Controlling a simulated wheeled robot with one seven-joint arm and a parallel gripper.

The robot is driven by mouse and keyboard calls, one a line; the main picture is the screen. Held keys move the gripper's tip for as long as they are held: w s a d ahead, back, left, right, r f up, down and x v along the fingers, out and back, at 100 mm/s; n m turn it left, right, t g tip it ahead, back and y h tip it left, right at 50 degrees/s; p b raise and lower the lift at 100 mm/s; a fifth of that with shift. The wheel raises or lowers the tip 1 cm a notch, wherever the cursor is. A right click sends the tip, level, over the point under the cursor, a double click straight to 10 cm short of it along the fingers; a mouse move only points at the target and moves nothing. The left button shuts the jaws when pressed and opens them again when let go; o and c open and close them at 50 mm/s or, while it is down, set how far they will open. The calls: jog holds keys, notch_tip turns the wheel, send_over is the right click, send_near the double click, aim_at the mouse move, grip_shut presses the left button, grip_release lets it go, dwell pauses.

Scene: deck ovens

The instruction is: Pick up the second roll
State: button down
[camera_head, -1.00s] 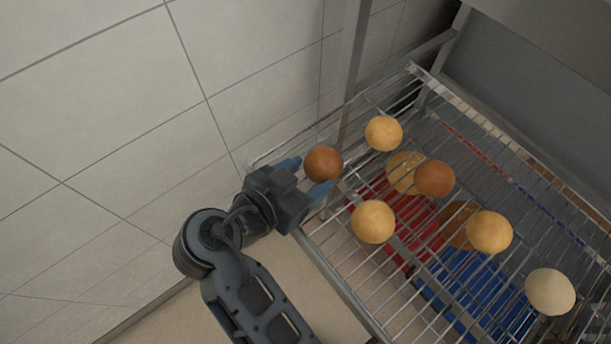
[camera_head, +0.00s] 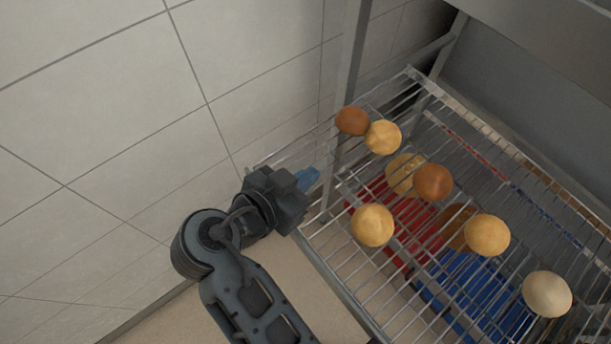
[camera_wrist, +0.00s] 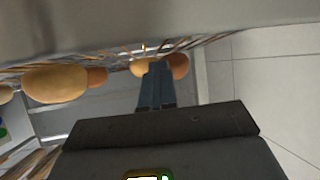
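My gripper (camera_head: 307,180) is at the left edge of the wire rack (camera_head: 335,265). Its blue fingers are together with nothing seen between them, as also shows in the wrist view (camera_wrist: 155,88). A dark brown roll (camera_head: 352,121) lies at the rack's far left, beyond the fingertips and apart from them. A pale golden roll (camera_head: 383,137) is right beside it; whether they touch I cannot tell. Other rolls on the rack are a golden one (camera_head: 372,225), a brown one (camera_head: 433,182), another golden one (camera_head: 487,235) and a whitish one (camera_head: 547,294).
Below the wires are a red tray (camera_head: 395,250) and a blue tray (camera_head: 437,306), with rolls partly hidden by the wires. A metal post (camera_head: 350,65) stands behind the rack's left end. A tiled wall (camera_head: 110,90) is on the left.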

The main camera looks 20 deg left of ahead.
notch_tip(320, 180, up, 3)
jog(key=shift+r+p, duration=0.15)
jog(key=shift+p, duration=0.7)
jog(key=w+d+r, duration=0.2)
jog(key=d+r, duration=0.1)
jog(key=d, duration=0.2)
jog(key=w+d+r+p, duration=0.1)
jog(key=w+d+r, duration=0.1)
jog(key=d, duration=0.4)
jog(key=shift+r, duration=0.75)
jog(key=c, duration=1.9)
grip_release()
jog(key=o, duration=1.5)
